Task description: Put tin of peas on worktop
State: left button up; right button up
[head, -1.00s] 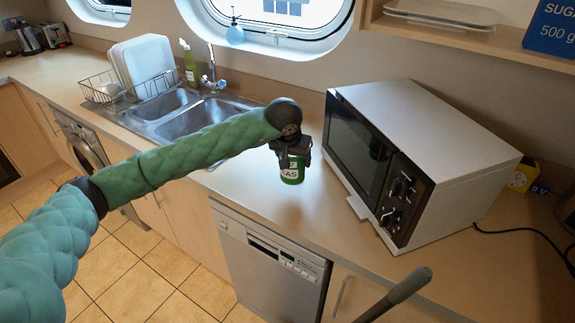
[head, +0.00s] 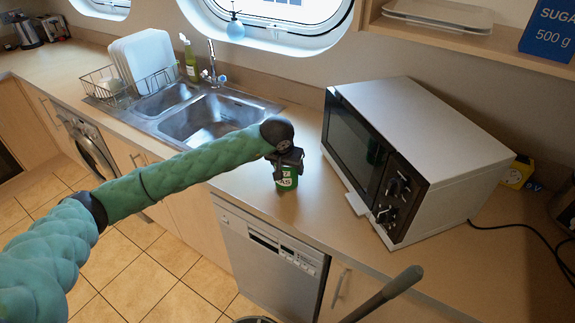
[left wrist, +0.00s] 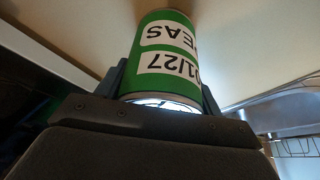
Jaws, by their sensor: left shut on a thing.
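The tin of peas (head: 286,180) is green with a white label and stands upright at the worktop (head: 243,182), between the sink and the microwave. It also shows large in the left wrist view (left wrist: 168,58), with its label upside down. My left gripper (head: 288,160) is shut on the tin, with a finger on each side near its top. The tin's base looks at or very close to the worktop; I cannot tell whether it touches. My right gripper is not in view.
The sink (head: 205,118) and dish rack (head: 112,88) lie to the left. The dishwasher (head: 268,255) is below the worktop's front edge. A grey handle (head: 385,295) rises at the front.

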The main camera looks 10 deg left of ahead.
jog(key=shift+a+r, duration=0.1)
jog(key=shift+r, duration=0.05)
pick_arm(q)
jog(key=o, duration=1)
jog(key=shift+f, duration=0.1)
jog(key=o, duration=0.3)
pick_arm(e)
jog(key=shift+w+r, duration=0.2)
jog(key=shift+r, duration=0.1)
